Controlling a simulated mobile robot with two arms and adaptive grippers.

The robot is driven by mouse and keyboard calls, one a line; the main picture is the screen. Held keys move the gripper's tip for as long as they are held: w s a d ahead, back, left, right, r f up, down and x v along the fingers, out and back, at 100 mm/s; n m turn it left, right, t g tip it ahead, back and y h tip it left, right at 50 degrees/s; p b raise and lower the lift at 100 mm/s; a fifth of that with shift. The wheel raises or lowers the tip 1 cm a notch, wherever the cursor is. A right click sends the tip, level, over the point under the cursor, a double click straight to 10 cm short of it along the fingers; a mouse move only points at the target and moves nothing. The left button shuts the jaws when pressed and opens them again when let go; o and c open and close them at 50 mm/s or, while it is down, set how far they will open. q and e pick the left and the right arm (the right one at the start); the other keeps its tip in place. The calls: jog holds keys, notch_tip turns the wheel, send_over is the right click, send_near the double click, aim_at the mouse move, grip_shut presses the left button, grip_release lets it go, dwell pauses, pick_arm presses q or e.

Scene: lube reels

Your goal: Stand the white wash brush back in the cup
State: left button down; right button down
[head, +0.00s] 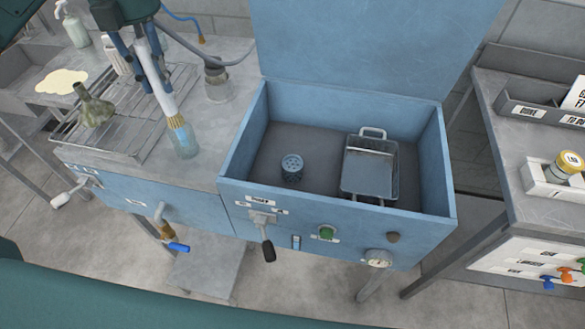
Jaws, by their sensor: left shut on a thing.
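The white wash brush (160,82) is held by my left gripper (143,40), which is shut on its handle. My right gripper is not in view.
A drain rack with a greenish funnel-like part (94,106) lies left of the cup. A jar (217,82) stands behind right. An open blue washer tank (225,165) holds a perforated cup (292,167) and a wire basket (370,165). A side table (490,110) stands right.

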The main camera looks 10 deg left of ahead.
aim_at(171, 112)
pick_arm(q)
jog(key=shift+f+b, duration=2.3)
jog(key=shift+f, duration=1.7)
jog(key=shift+f+b, duration=0.35)
jog(key=shift+f, duration=0.25)
jog(key=c, duration=1.4)
grip_release()
notch_tip(171, 112, up, 12)
